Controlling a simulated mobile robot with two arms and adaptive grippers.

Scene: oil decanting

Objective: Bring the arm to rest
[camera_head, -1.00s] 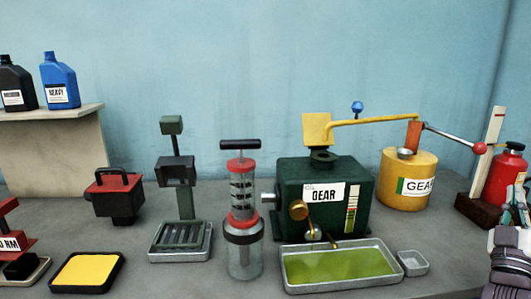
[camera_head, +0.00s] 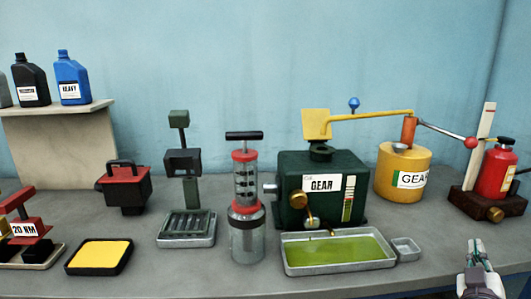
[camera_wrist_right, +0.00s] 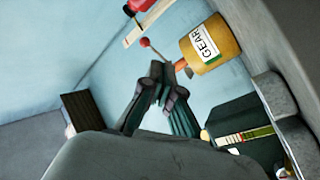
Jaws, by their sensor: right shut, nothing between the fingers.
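My right gripper (camera_head: 478,249) shows at the lower right of the head view, in front of the bench's right part. It is shut and empty, its fingertips together, and it stands apart from the things on the bench. In the right wrist view its fingers (camera_wrist_right: 162,75) meet near the middle. My left gripper is not in view.
The grey bench (camera_head: 340,284) holds a green gear box (camera_head: 298,215), an oil-filled tray (camera_head: 340,252), a yellow drum (camera_head: 388,178) with a pump lever (camera_head: 447,131), a red bottle (camera_head: 495,172) and a clear cylinder pump (camera_head: 247,225). Free bench surface lies around the gripper.

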